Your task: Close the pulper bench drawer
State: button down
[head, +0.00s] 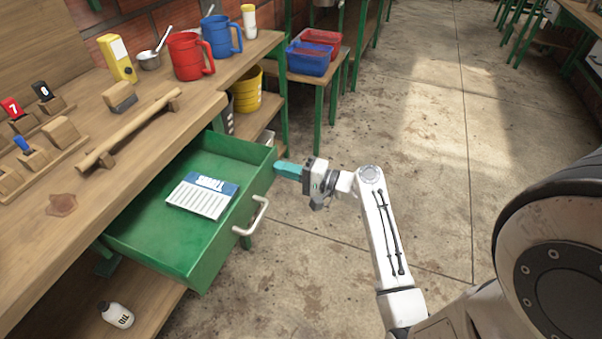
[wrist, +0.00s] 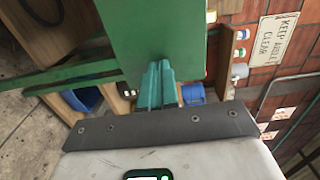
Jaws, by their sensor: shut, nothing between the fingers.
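The green bench drawer (head: 135,235) stands pulled out from under the wooden bench in the head view. A white and blue printed card or pad (head: 203,195) lies inside it. Its front panel carries a pale curved handle (head: 254,216). My gripper (head: 280,168) has its teal fingers shut and empty, at the far end of the drawer's front panel, beyond the handle. The wrist view shows the shut fingers (wrist: 157,84) pointing at a green panel (wrist: 150,35), likely the drawer front. I cannot tell whether the fingertips touch it.
The bench top (head: 125,125) holds a red jug (head: 187,56), a blue jug (head: 219,37) and a wooden bar (head: 130,128). A yellow bucket (head: 247,92) and a stool with bins (head: 307,58) stand beyond the drawer. A bottle (head: 117,315) sits below. Floor to the right is clear.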

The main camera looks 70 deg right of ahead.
aim_at(215, 160)
jog(key=w+b, duration=0.1)
jog(key=w, duration=0.6)
jog(key=w+b, duration=0.1)
jog(key=w, duration=0.6)
jog(key=w+b, duration=0.2)
jog(key=w, duration=0.5)
jog(key=shift+a, duration=0.4)
jog(key=shift+w, duration=0.2)
jog(key=shift+w+r, duration=0.2)
jog(key=shift+a, duration=0.15)
